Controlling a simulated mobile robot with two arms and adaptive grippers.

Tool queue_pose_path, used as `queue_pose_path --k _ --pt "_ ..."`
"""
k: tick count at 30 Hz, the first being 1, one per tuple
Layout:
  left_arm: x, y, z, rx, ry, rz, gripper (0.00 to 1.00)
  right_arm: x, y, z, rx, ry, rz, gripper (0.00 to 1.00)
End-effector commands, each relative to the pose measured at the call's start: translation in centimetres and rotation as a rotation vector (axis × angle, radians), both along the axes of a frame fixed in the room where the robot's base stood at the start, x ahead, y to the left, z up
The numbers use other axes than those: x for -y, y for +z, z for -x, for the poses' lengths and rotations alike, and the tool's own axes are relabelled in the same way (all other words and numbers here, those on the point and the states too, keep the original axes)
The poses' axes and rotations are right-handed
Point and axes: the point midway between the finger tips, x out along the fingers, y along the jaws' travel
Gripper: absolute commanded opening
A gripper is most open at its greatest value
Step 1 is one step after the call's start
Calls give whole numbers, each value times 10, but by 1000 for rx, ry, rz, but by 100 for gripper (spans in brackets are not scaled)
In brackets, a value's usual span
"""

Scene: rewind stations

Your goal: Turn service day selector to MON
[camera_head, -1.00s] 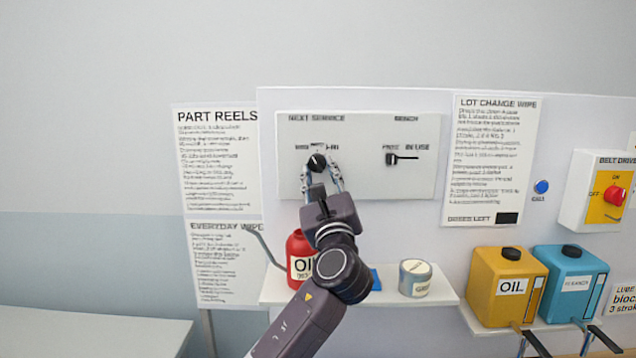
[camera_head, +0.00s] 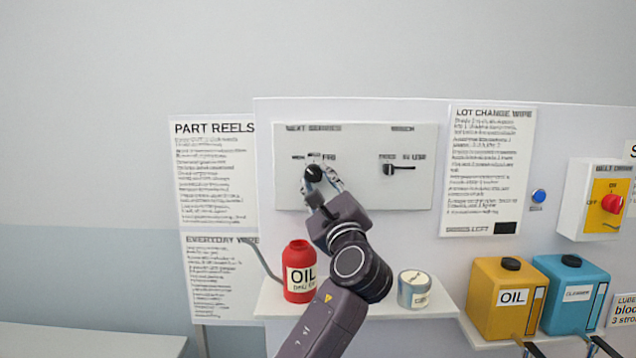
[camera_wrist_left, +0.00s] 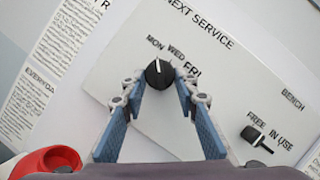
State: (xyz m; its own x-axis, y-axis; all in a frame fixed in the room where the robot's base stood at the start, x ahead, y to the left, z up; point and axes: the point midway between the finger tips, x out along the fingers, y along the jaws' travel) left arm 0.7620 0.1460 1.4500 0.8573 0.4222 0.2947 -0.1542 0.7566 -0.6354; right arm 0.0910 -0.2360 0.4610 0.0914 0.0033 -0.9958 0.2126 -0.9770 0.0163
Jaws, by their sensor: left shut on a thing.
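The service day selector is a round black knob (camera_head: 313,173) with a white pointer line, under NEXT SERVICE on the pale panel (camera_head: 365,195). Its labels MON, WED and FRI arc above it. In the left wrist view the knob (camera_wrist_left: 158,74) has its line pointing up, roughly at the MON label (camera_wrist_left: 154,42). My left gripper (camera_head: 320,182) reaches up from below and is shut on the knob, a finger on either side. Its fingers also show in the left wrist view (camera_wrist_left: 160,88). My right gripper is not in view.
A BENCH switch (camera_head: 390,169) with FREE and IN USE labels sits to the right on the panel. Yellow (camera_head: 507,292) and blue (camera_head: 570,290) containers stand further right.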

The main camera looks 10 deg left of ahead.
Motion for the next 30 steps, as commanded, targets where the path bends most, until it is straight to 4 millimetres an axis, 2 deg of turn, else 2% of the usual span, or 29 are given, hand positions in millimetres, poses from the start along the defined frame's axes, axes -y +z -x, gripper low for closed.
queue_pose_path --k 2,3,7,15,19,23,30 --pt "0 0 0 1 -1 2 4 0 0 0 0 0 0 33" --pt "0 0 0 1 -1 2 31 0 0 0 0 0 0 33" --pt "0 0 0 0 0 1 46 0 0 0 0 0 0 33" --pt "0 0 0 0 -1 0 46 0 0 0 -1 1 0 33" --pt "4 -3 7 0 -1 0 46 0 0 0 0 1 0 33" --pt "12 -9 23 -1 -3 2 46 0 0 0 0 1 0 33" --pt "35 -24 69 -1 -5 2 46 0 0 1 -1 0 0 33"
